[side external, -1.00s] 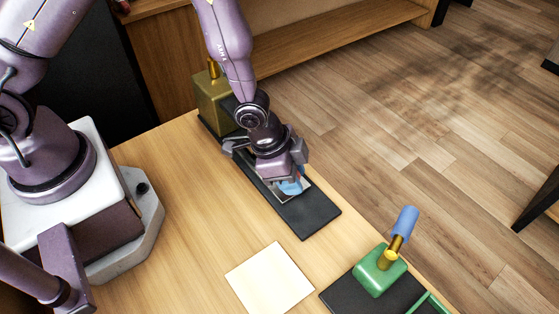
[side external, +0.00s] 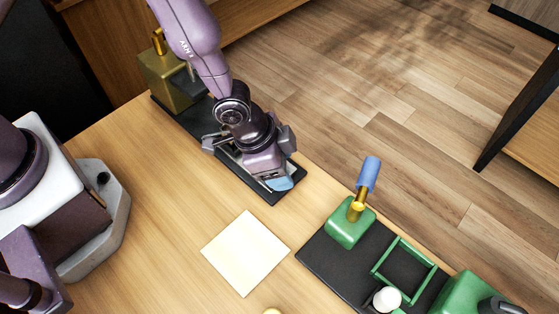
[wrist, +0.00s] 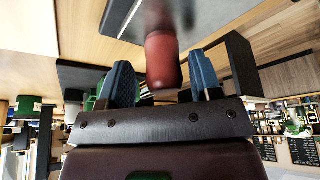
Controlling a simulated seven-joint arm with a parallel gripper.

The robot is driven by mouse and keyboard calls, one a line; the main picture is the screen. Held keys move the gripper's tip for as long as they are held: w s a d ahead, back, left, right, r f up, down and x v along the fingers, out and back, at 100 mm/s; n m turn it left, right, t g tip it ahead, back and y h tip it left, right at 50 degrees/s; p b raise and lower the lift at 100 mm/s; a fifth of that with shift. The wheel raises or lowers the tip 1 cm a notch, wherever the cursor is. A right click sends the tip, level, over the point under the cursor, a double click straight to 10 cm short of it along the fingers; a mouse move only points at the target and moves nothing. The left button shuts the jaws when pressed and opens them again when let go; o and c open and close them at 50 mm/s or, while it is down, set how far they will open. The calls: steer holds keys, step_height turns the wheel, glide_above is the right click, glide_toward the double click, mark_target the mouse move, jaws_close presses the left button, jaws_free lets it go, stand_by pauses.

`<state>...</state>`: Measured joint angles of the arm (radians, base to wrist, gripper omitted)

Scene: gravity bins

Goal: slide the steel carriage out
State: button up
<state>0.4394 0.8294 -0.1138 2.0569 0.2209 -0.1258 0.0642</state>
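The steel carriage (side external: 296,174) shows as a pale edge under my gripper, near the front end of a long black base (side external: 272,198). My gripper hides most of it. In the wrist view a red upright cylinder (wrist: 162,62), which looks like its handle, stands between the two blue fingertips. My gripper (wrist: 162,80) is open around it, with a narrow gap on each side. In the side view my gripper (side external: 278,182) is low over the front part of the base. A brass-coloured block (side external: 168,82) with a post stands at the base's far end.
A pale square mat (side external: 245,252) lies on the wooden table (side external: 150,200) in front. To the right, another black base (side external: 325,252) carries a green block (side external: 350,228) with a blue-topped lever, a green frame (side external: 403,272) and a white knob (side external: 387,299).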

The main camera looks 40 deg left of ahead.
steer(key=v, duration=1.3)
steer(key=shift+s+f, duration=0.1)
steer(key=s+a+r+n+t+y, duration=0.1)
steer(key=s+a+r+n, duration=0.3)
steer(key=a+r, duration=0.5)
steer(key=s+a+r+n+t+y, duration=0.1)
steer(key=s+a+r+n+y, duration=0.1)
steer(key=s+a+r+n, duration=0.3)
steer(key=shift+s+a+r, duration=0.85)
steer(key=shift+a+r, duration=1.55)
steer(key=shift+r, duration=0.6)
